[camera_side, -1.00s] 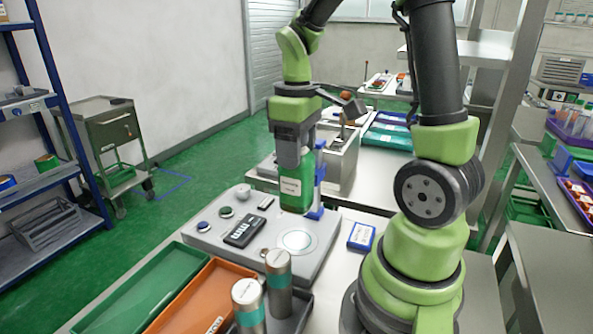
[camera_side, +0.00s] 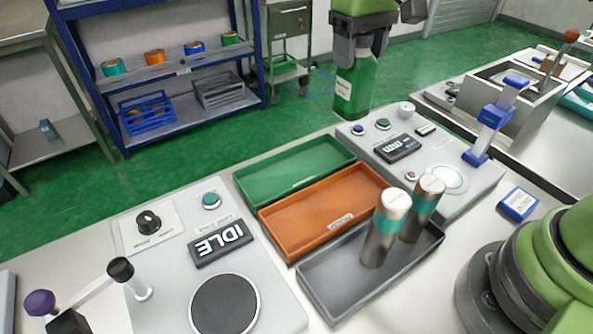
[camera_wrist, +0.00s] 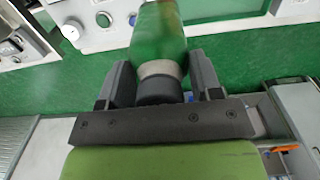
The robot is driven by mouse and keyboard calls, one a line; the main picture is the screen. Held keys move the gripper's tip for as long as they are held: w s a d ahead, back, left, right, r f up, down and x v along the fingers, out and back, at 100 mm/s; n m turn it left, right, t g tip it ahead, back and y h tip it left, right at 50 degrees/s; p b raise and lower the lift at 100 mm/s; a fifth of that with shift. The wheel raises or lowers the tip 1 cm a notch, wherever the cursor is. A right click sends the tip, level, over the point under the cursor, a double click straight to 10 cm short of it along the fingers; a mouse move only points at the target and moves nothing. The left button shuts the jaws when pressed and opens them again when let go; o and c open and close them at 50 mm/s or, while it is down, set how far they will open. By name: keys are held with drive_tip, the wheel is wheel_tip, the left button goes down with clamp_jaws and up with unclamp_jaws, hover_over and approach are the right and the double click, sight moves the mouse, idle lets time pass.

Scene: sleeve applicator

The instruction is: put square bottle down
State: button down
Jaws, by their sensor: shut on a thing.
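The square bottle (camera_side: 357,88) is green with a white label. My gripper (camera_side: 358,45) is shut on it near its neck and holds it upright in the air. In the side view it appears beyond the far left corner of the grey station, against the green floor. In the wrist view the bottle (camera_wrist: 160,30) shows between the two dark fingers of my gripper (camera_wrist: 162,80), with its dark cap toward me. The green tray (camera_side: 292,168), the orange tray (camera_side: 325,210) and the dark grey tray (camera_side: 325,285) lie on the bench.
Two metal cylinders with teal bands (camera_side: 385,228) stand in the grey tray. The station (camera_side: 425,150) has buttons, a dark display (camera_side: 398,148), a round pad (camera_side: 448,179) and a blue upright (camera_side: 490,120). The green and orange trays look empty. An IDLE display (camera_side: 222,243) stands front left.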

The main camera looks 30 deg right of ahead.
drive_tip(key=w+a+f, duration=0.2)
drive_tip(key=a+f, duration=0.1)
drive_tip(key=f, duration=0.8)
drive_tip(key=shift+a, duration=0.4)
drive_tip(key=shift+c, duration=1.5)
unclamp_jaws()
drive_tip(key=shift+f, duration=0.15)
